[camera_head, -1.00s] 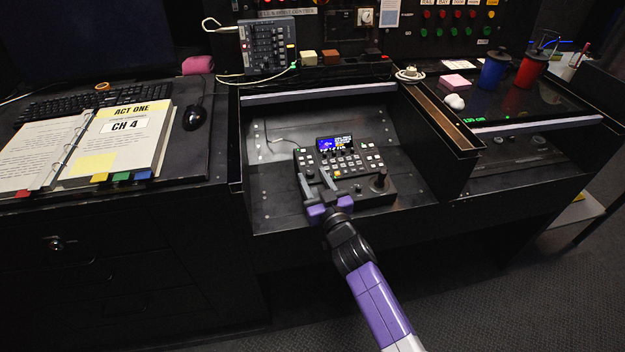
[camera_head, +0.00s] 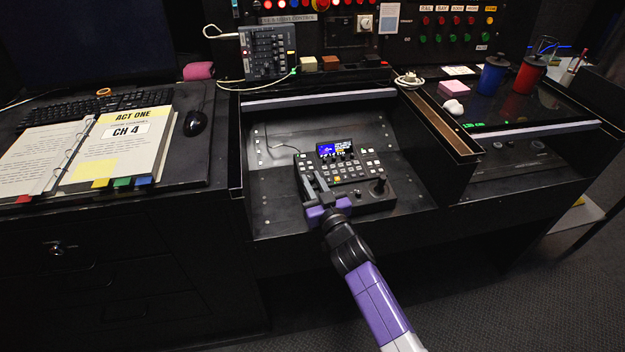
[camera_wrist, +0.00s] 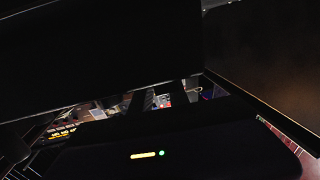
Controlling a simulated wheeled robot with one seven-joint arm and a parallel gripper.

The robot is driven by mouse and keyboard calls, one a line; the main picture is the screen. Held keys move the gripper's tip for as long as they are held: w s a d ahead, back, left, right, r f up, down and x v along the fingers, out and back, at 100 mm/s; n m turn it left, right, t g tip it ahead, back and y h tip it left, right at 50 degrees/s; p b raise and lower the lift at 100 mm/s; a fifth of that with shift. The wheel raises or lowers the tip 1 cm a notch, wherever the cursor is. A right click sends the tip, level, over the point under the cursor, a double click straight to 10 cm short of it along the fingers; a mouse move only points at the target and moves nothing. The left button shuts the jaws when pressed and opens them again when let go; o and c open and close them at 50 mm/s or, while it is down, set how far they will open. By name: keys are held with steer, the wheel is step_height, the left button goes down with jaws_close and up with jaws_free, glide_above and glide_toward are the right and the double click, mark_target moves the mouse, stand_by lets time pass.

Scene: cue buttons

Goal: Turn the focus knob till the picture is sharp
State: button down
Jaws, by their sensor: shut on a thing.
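A dark control panel (camera_head: 385,197) with a small lit screen (camera_head: 327,149), several buttons and a joystick (camera_head: 378,186) lies in the recessed bay. The screen shows blue with pale text beside it, too small to judge for sharpness. My gripper (camera_head: 312,176) reaches over the panel's left part. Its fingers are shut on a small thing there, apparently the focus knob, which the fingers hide. In the wrist view the two dark fingers reach toward a dim, cluttered patch, and the knob cannot be made out.
A raised divider (camera_head: 440,118) bounds the bay on the right. An open binder (camera_head: 120,145) and a mouse (camera_head: 195,122) lie on the left desk. Blue (camera_head: 493,76) and red (camera_head: 528,74) mugs stand at the right. A small mixer (camera_head: 268,52) is behind the bay.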

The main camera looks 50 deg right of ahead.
steer(key=shift+w+d+r+n+y+p, duration=0.15)
steer(key=shift+n+y+p, duration=0.4)
steer(key=shift+p, duration=2.3)
steer(key=n+y+p, duration=0.1)
steer(key=p, duration=0.4)
steer(key=shift+d+r+t, duration=0.1)
steer(key=shift+d+t, duration=0.05)
steer(key=shift+t, duration=0.25)
steer(key=shift+s+n+y+p, duration=0.25)
steer(key=shift+y+p, duration=0.3)
steer(key=shift+p, duration=0.65)
steer(key=shift+f+n+y+p, duration=0.25)
steer(key=shift+n+y+p, duration=0.1)
steer(key=shift+y, duration=0.15)
steer(key=c, duration=1.3)
jaws_free()
steer(key=shift+o, duration=0.2)
steer(key=shift+s+a+p, duration=0.25)
steer(key=shift+s+a, duration=0.05)
steer(key=shift+s, duration=1)
steer(key=shift+s+a+p, duration=0.25)
steer(key=shift+s+p, duration=0.05)
steer(key=shift+s, duration=1)
steer(key=shift+s+a+p, duration=0.25)
steer(key=shift+s+a, duration=0.05)
steer(key=shift+s, duration=1)
